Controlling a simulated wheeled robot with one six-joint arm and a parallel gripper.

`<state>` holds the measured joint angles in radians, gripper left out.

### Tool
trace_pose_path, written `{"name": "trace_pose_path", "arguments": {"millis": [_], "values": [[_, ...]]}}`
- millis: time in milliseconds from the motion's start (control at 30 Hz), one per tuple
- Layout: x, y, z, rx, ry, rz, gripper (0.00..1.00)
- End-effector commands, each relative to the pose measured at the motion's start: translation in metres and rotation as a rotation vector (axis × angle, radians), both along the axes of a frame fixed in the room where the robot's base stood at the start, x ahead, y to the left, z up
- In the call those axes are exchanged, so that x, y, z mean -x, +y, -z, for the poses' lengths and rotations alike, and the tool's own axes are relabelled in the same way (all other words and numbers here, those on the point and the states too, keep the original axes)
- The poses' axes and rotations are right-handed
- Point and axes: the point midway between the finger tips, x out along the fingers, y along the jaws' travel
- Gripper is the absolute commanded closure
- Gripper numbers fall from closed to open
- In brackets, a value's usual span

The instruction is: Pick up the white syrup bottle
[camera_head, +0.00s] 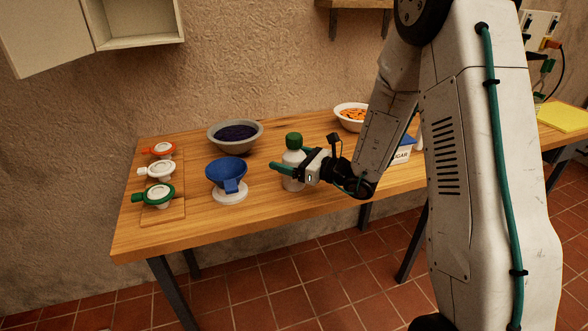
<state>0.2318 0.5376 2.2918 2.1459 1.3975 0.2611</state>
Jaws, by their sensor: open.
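The white syrup bottle (291,183) stands upright on the wooden table, with a dark green cap (293,139) on top. My gripper (289,160) reaches in from the right at the height of the bottle's upper body. Its jaws are open, with one green finger in front of the bottle and the other partly hidden behind it. The fingers overlap the bottle in this view; whether they touch it I cannot tell.
A grey bowl (253,129) of dark contents stands behind. An orange-filled bowl (344,107) and a sugar box (401,156) are right, partly behind my arm.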

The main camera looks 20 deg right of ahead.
Motion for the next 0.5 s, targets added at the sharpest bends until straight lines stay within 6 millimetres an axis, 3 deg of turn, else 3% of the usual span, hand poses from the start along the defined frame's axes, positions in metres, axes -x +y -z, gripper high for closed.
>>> {"name": "trace_pose_path", "arguments": {"millis": [200, 500], "values": [[-0.0003, 0.0000, 0.0000, 0.000, 0.000, 0.000, 0.19], [-0.0001, -0.0001, 0.0000, 0.000, 0.000, 0.000, 1.00]]}}
